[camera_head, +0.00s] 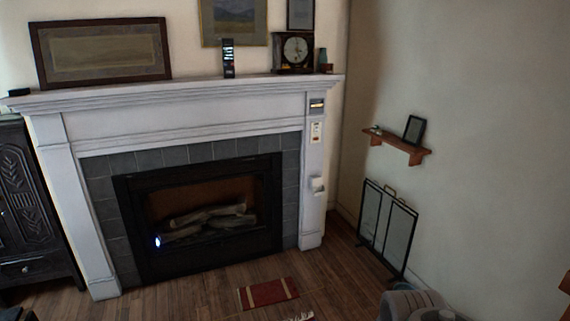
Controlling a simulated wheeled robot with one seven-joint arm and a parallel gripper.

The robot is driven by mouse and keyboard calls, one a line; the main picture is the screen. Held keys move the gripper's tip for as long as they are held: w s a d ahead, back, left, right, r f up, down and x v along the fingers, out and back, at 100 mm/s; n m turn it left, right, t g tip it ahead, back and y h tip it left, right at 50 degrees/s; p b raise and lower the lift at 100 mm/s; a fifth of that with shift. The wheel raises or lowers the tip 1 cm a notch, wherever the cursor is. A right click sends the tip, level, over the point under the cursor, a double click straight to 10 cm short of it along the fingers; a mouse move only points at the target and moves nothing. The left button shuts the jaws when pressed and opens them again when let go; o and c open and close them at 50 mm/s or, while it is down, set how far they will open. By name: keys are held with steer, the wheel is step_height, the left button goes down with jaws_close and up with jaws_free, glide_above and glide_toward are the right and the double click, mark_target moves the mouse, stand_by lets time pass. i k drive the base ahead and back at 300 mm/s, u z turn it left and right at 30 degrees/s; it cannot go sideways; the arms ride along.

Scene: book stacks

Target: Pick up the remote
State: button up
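A dark, narrow, upright object (228,58) that looks like the remote stands on the white mantel shelf (200,88), right of its middle. It shows light marks on its face and seems to stand on end. It is just left of a dark clock (295,52) and in front of the lower edge of a framed picture (234,20). My gripper is not in this view, so its state and its place relative to the remote do not show.
A wide framed picture (102,52) leans on the mantel's left part. The fireplace (200,215) is below. A dark cabinet (30,205) stands at the left. A red mat (268,293) lies on the wooden floor. A folding screen (387,228) and small shelf (398,146) are at the right.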

mark_target(227, 48)
steer(key=u, duration=0.5)
steer(key=i, duration=2.5)
steer(key=u, duration=0.9)
